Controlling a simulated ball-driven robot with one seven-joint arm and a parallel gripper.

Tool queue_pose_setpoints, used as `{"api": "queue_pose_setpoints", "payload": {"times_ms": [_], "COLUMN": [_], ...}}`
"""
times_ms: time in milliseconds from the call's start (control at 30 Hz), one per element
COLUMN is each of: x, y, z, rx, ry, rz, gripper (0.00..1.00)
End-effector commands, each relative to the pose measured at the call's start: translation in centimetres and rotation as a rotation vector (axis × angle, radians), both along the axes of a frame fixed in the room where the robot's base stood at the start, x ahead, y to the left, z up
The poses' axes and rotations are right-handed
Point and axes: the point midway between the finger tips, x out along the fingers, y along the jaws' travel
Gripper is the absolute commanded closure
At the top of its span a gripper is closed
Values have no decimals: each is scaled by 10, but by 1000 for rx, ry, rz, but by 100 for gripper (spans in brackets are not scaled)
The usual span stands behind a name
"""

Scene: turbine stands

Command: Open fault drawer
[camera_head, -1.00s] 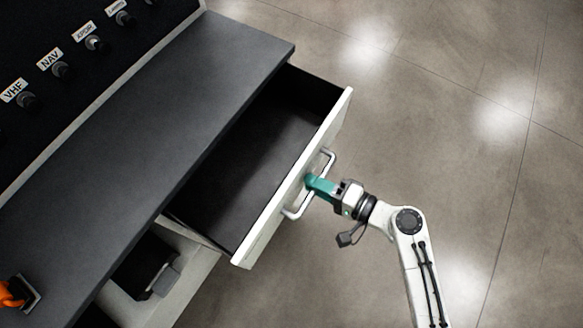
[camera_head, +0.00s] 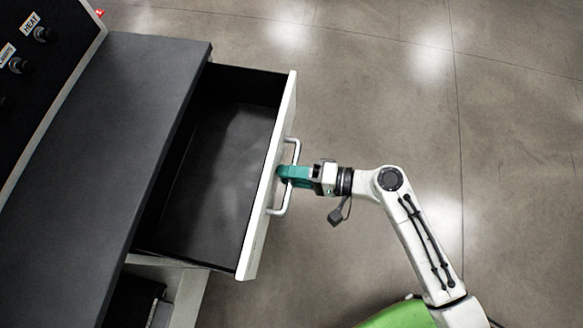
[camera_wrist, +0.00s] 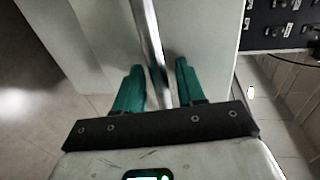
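The drawer (camera_head: 215,165) stands well out from under the dark counter in the head view, its black inside empty. Its white front (camera_head: 262,195) carries a metal bar handle (camera_head: 294,150). My gripper (camera_head: 284,173) is at the middle of this handle, with its green fingers reaching the drawer front. In the wrist view the handle bar (camera_wrist: 150,35) runs between the two fingers of my gripper (camera_wrist: 160,68). Small gaps show between bar and fingers, so the gripper is open around it.
The dark countertop (camera_head: 110,130) and a panel of labelled knobs (camera_head: 30,50) lie to the left. A lower compartment (camera_head: 135,300) shows below the drawer. The grey floor (camera_head: 380,90) to the right is clear.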

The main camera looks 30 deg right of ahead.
Motion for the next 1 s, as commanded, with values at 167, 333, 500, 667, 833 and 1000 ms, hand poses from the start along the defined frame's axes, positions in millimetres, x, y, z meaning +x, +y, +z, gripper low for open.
{"api": "queue_pose_setpoints", "payload": {"times_ms": [167,333,500,667,833,1000], "x": [-1,-12,-33,-50,-61,-65], "y": [-2,-17,-43,-65,-79,-84], "z": [1,4,10,16,20,21], "rx": [0,-2,0,-1,0,0], "ry": [0,1,2,0,1,0], "rz": [-1,-3,-4,-3,-1,0], "gripper": [61,61,61,61,61,61]}}
